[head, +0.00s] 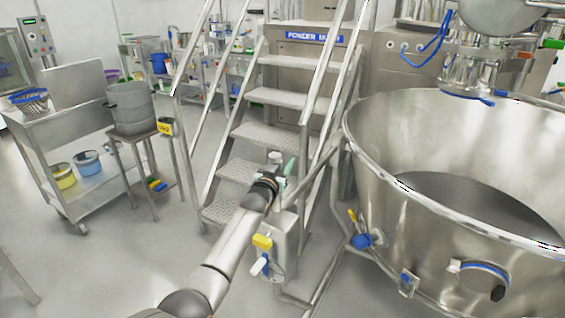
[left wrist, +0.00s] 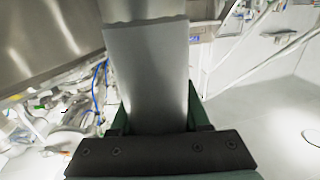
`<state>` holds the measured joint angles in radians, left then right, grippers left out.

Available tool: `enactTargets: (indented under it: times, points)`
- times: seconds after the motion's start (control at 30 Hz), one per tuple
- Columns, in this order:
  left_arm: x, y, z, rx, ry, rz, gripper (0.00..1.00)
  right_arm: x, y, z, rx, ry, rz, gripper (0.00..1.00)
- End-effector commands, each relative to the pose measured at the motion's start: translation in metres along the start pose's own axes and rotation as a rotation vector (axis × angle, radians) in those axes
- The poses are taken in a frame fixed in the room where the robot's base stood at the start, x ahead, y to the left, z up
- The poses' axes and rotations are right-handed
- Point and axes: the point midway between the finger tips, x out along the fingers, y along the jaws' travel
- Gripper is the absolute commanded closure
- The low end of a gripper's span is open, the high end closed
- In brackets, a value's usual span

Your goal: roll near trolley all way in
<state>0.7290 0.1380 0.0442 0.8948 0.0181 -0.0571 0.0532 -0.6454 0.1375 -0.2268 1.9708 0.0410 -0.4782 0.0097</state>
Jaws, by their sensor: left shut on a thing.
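The nearest wheeled-looking unit is a large steel bowl (head: 395,205) on a tubular frame at the right of the head view; I take it for the near trolley, though its wheels are not clear. My left gripper (head: 278,178) is at the bowl's left, in front of the metal steps. In the left wrist view my left gripper (left wrist: 157,122) is shut on a flat grey metal bar (left wrist: 150,70), which stands between its green fingers. The bar looks like a handle, but its join to the bowl's frame is hidden. My right gripper is not in view.
Metal steps (head: 250,133) with handrails stand just beyond my left gripper. A mixer head (head: 470,60) hangs above the bowl's far side. A steel cart (head: 60,135) with buckets and a stool (head: 137,138) bearing a pot stand left. Floor (head: 110,270) at front left is clear.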

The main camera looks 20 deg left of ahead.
Motion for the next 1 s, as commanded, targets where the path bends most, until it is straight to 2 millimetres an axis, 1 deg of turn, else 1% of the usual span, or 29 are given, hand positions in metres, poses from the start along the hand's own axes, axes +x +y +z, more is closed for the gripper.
enactTargets:
  times: [0.03,0.2,0.23,0.47,0.77,0.87,1.0]
  points:
    - [-0.001,0.011,0.005,-0.002,-0.009,0.014,1.0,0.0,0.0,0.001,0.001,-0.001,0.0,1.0]
    - [-0.001,0.011,0.006,-0.002,-0.01,0.014,1.0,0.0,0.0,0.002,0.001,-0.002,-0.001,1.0]
    - [-0.001,0.011,0.006,-0.002,-0.011,0.014,0.51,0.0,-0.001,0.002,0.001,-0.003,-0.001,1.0]
    - [-0.001,0.009,0.005,-0.003,-0.01,0.012,0.25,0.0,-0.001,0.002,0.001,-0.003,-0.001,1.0]
    - [-0.002,0.006,0.002,-0.002,-0.006,0.008,0.25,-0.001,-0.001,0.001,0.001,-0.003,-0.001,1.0]
    - [-0.006,0.006,0.002,-0.002,-0.006,0.008,0.25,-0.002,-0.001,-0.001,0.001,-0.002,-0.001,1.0]
    - [-0.02,0.006,0.002,-0.002,-0.006,0.008,0.25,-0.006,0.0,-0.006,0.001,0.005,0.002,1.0]
